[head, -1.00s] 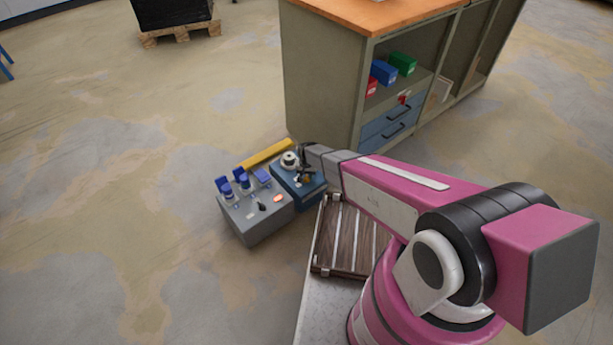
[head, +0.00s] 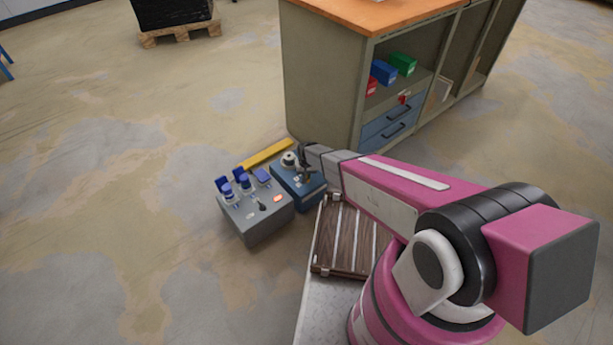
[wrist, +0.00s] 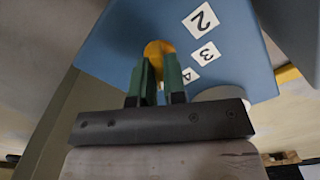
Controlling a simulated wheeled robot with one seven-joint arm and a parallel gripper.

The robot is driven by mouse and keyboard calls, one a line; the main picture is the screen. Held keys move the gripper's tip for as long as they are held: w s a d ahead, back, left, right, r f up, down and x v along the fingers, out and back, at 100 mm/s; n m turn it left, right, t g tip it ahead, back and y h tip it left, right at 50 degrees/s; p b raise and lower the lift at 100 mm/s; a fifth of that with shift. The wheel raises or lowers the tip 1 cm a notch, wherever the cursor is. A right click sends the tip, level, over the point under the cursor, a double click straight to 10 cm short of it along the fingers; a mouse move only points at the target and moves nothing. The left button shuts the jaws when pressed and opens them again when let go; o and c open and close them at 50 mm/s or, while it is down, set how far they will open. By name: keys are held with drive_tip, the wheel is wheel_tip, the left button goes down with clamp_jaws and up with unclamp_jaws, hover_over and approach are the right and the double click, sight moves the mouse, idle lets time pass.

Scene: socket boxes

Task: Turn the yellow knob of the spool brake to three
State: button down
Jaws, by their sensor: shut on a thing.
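The spool brake is a blue box (head: 298,190) beside a grey socket box in the head view. Its blue face (wrist: 130,35) fills the upper middle of the wrist view, with white labels 2 (wrist: 201,17), 3 (wrist: 207,54) and a partly hidden one, apparently 4 (wrist: 190,76). The yellow knob (wrist: 158,47) shows between and just beyond the green fingertips. My gripper (wrist: 159,66) is shut on the knob, one finger on each side. In the head view my gripper (head: 304,170) is over the blue box and hides the knob. I cannot tell which number the knob points to.
The grey box (head: 262,222) with blue sockets stands left of the blue box, with a yellow bar (head: 266,154) behind. A workbench (head: 322,85) stands close behind my gripper. A slatted wooden thing (head: 345,243) lies at the front.

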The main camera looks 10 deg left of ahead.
drive_tip(key=n, duration=1.1)
drive_tip(key=shift+n, duration=2.2)
drive_tip(key=c, duration=1.2)
unclamp_jaws()
drive_tip(key=shift+r, duration=0.1)
